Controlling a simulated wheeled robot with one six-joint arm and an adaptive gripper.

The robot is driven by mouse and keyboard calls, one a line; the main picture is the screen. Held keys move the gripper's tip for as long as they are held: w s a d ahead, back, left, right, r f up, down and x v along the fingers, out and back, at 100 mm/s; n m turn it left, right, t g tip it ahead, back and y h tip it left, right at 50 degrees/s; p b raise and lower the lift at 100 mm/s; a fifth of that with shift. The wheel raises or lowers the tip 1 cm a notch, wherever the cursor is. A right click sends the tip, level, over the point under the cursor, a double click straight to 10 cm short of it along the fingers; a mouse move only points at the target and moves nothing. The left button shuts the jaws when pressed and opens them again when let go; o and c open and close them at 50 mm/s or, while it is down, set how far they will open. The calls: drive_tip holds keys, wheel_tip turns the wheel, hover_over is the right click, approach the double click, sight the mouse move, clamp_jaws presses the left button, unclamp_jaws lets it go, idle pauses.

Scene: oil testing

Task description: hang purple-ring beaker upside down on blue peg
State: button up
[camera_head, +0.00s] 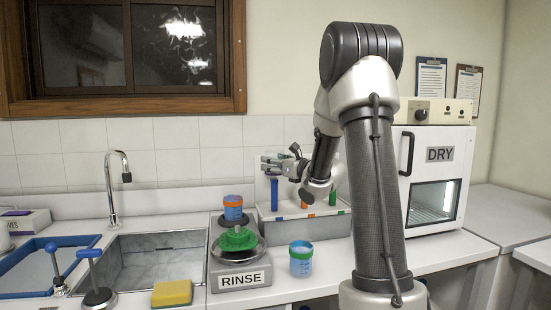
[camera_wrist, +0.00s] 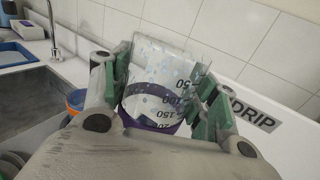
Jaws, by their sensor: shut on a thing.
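My gripper (camera_head: 272,164) is shut on the clear purple-ring beaker, which is hard to make out in the head view. In the wrist view the beaker (camera_wrist: 170,78) sits between the green pads of my gripper (camera_wrist: 166,88). Its purple ring (camera_wrist: 152,123) is on the side nearer the wrist camera, and its printed marks are tilted. The blue peg (camera_head: 274,194) stands upright on the white drip rack (camera_head: 290,231). In the head view my gripper is at about the height of the peg's top. I cannot tell whether the beaker surrounds the peg.
An orange peg (camera_head: 304,199) and a green peg (camera_head: 333,195) stand to the right of the blue one. An orange-ring beaker (camera_head: 233,214) and the rinse unit (camera_head: 240,281) are left of the rack. A teal-ring beaker (camera_head: 300,262) stands in front. The DRY cabinet (camera_head: 440,180) is right.

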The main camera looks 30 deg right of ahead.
sight(276, 190)
wheel_tip(276, 190, down, 9)
drive_tip(key=shift+a, duration=0.1)
idle(0.4)
drive_tip(key=shift+f, duration=0.45)
idle(0.7)
drive_tip(key=o, duration=1.1)
drive_tip(key=shift+s, duration=0.1)
